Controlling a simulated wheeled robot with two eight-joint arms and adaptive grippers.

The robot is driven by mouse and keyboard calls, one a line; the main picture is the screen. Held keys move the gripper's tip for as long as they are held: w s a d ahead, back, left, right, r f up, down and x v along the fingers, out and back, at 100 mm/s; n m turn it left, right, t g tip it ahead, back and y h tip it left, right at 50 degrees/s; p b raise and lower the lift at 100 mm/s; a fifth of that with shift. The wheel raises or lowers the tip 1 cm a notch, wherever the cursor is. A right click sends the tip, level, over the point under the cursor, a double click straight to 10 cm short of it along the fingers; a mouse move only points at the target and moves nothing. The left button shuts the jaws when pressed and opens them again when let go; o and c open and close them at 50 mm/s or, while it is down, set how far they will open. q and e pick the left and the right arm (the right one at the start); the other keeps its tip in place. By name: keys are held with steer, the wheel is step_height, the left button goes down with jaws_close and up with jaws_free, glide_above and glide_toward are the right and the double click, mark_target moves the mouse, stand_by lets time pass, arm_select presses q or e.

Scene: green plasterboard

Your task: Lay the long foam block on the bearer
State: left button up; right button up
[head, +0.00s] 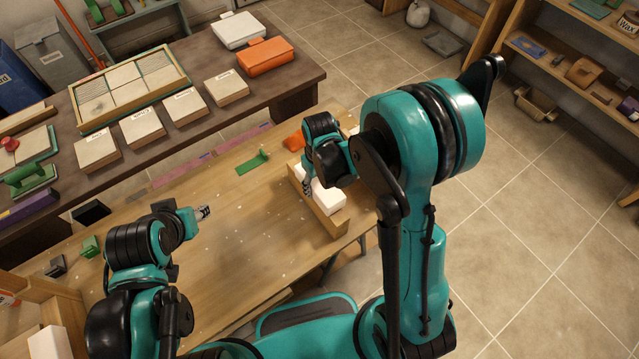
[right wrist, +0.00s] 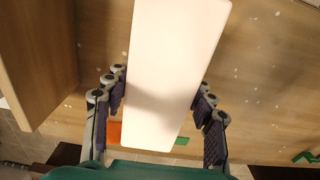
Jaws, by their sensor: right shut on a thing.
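The long white foam block (head: 327,199) is in my right gripper (head: 307,188), at the right end of the wooden workbench. In the right wrist view the block (right wrist: 168,70) lies lengthwise between the two fingers of the gripper (right wrist: 163,98). The wooden bearer (head: 331,224) shows along and below the block in the head view. Whether the block touches it I cannot tell. My arm hides the block's far part. My left gripper (head: 203,212) is over the left part of the bench, away from the block; its finger gap is too small to judge.
A green bracket (head: 253,163) and an orange piece (head: 294,141) lie on the bench near the bearer. A dark table (head: 245,101) with tile samples stands behind. A wooden shelf (head: 575,65) is at the right. The middle of the bench (head: 240,225) is clear.

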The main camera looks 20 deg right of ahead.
steer(key=shift+f+b, duration=0.6)
stand_by(0.7)
steer(key=o, duration=1)
steer(key=shift+c, duration=0.2)
steer(key=shift+r, duration=0.1)
step_height(320, 180, up, 12)
steer(key=shift+f, duration=0.1)
steer(key=shift+s+d+r, duration=0.2)
steer(key=shift+s, duration=0.1)
steer(key=s+d+m+t+b, duration=0.4)
steer(key=s+t, duration=0.3)
steer(key=s, duration=0.2)
steer(key=shift+s+d+r+b, duration=0.15)
steer(key=shift+s+r+b, duration=0.2)
steer(key=shift+b, duration=0.5)
